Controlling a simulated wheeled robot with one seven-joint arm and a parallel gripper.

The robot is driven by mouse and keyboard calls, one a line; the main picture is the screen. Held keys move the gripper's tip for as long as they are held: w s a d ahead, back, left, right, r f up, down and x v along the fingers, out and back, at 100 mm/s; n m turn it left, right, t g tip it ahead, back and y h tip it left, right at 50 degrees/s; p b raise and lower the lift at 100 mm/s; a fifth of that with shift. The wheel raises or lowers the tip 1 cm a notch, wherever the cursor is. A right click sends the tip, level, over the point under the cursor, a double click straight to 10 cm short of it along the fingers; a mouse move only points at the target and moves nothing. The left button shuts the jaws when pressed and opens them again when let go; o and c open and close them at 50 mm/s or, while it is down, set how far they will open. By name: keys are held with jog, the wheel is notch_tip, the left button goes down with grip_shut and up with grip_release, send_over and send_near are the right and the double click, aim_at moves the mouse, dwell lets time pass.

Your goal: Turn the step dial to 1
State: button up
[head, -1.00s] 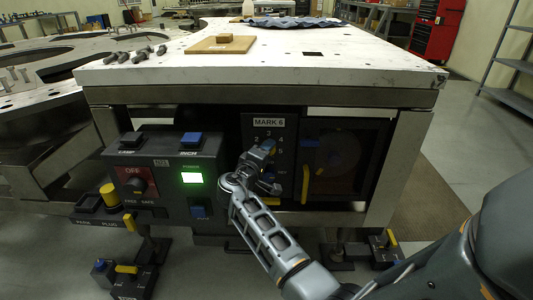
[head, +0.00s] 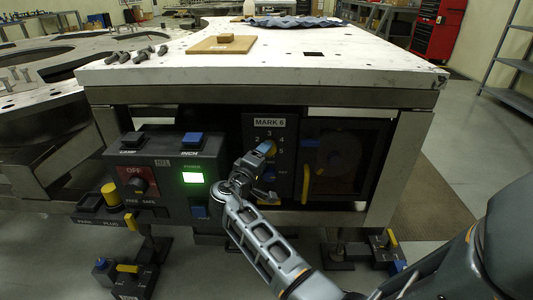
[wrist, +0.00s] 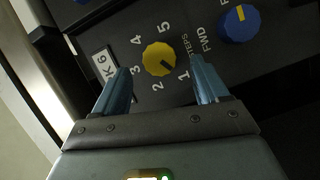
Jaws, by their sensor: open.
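The step dial (wrist: 159,59) is a round yellow knob on a dark panel, ringed by the numerals 1 to 5 and marked STEPS. A small dark mark shows on its face, but I cannot tell clearly which numeral it points to. My gripper (wrist: 163,86) is open in the wrist view, with one blue finger on each side just below the dial; no contact with it is visible. In the head view my gripper (head: 264,150) is in front of the MARK 6 panel (head: 270,122) and partly hides the dial.
A blue knob (wrist: 239,24) with a yellow pointer, beside the word FWD, is right of the dial. In the head view a control box (head: 165,175) with a lit green POWER window is left of my gripper. A yellow handle (head: 306,183) stands to the right.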

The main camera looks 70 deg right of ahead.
jog(key=shift+a+r, duration=0.2)
jog(key=shift+a, duration=1.9)
jog(key=shift+s+f, duration=0.1)
